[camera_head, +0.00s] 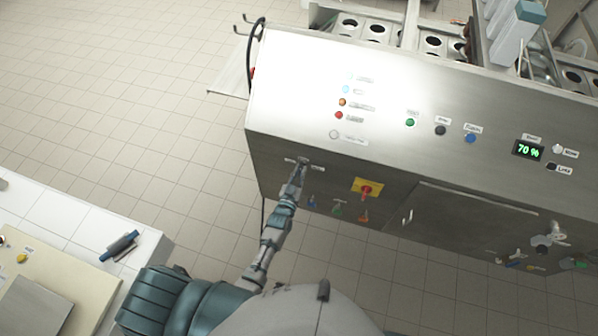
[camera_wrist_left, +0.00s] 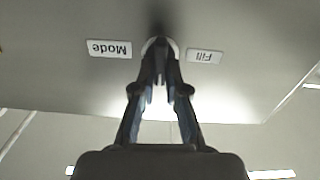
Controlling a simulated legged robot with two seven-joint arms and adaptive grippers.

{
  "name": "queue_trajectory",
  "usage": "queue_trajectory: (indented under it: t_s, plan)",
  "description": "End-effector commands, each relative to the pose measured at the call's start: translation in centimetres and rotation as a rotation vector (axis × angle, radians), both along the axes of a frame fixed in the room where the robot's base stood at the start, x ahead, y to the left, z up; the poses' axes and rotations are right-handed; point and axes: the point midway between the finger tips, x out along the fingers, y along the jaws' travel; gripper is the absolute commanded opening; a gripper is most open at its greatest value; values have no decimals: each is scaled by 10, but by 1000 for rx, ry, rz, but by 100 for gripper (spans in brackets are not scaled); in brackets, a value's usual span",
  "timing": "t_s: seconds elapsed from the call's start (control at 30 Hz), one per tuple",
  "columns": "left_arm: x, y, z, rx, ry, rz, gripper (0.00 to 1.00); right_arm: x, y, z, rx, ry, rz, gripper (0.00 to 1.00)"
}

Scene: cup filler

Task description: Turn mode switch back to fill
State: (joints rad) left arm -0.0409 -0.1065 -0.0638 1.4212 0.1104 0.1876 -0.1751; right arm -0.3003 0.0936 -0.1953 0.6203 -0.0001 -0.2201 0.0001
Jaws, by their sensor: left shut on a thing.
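The mode switch (camera_wrist_left: 160,42) is a small round knob on the lower front of the steel machine (camera_head: 290,110). In the left wrist view it sits between the "Mode" label (camera_wrist_left: 109,48) and the "Fill" label (camera_wrist_left: 205,57), which both appear upside down. My left gripper (camera_wrist_left: 160,62) is shut on the knob, and its fingers hide most of it, so I cannot tell which way it points. In the head view my left gripper (camera_head: 301,167) reaches up to the switch from below. My right gripper is not in view.
A red button on a yellow plate (camera_head: 368,189) lies to the right of the switch. Coloured lamps and buttons sit on the upper panel, with a green "70 %" display (camera_head: 528,149) at right. A white-topped counter (camera_head: 70,215) stands at lower left. Tiled floor is clear between.

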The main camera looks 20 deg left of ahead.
Motion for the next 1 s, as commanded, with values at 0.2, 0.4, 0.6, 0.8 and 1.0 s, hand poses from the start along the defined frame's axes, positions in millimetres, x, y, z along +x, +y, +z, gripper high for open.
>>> queue_trajectory:
  t_s: [0.2,0.4,0.6,0.8,1.0]
  plan:
    - [1,4,3,-116,-2,5,0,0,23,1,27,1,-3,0]
    - [1,6,3,-292,2,5,0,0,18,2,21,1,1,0]
    - [1,9,2,-483,8,4,0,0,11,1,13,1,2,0]
    - [1,11,0,-674,15,5,0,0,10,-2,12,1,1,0]
    - [2,14,-2,-863,21,6,0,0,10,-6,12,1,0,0]
